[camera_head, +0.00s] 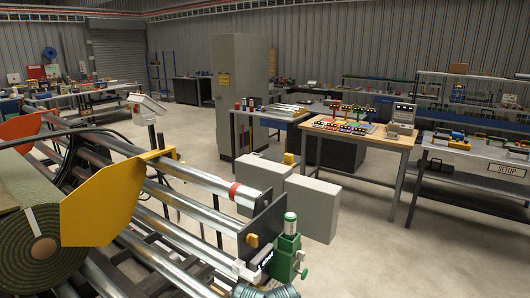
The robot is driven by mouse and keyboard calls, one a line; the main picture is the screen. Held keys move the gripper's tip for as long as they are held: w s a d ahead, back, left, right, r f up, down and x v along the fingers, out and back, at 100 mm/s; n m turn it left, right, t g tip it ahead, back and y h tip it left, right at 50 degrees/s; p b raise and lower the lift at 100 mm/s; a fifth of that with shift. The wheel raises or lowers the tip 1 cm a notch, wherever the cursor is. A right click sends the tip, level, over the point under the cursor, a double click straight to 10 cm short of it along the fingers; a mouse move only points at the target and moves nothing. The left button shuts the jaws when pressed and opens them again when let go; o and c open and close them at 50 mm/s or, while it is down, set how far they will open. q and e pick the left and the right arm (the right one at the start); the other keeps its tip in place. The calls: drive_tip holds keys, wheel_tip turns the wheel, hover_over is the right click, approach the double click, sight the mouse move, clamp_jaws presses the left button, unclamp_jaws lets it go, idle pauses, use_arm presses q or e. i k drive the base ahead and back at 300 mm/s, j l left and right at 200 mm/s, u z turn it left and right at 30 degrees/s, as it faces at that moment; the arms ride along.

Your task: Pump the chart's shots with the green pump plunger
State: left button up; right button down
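A green pump (287,257) stands at the right end of the roller machine, low in the middle of the view. A pale cylinder with a green top (290,222) rises upright from it; I take this as its plunger. A small green knob (304,273) sits at its lower right. I cannot make out a chart for certain. A small panel with dark lettering (404,113) stands on the wooden table at the right, too small to read. Neither of my grippers is recognisable in this view.
The roller machine (190,190) with a yellow side plate (100,205) and a green turf roll (42,240) fills the lower left. Grey boxes (313,207) stand behind the pump. A wooden table (362,135) carries coloured items. The concrete floor at the lower right is clear.

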sight(304, 274)
drive_tip(key=k+l+u, duration=0.35)
drive_tip(key=k+l, duration=0.35)
drive_tip(key=l+u, duration=0.15)
drive_tip(key=u, duration=1.15)
drive_tip(key=z, duration=1.6)
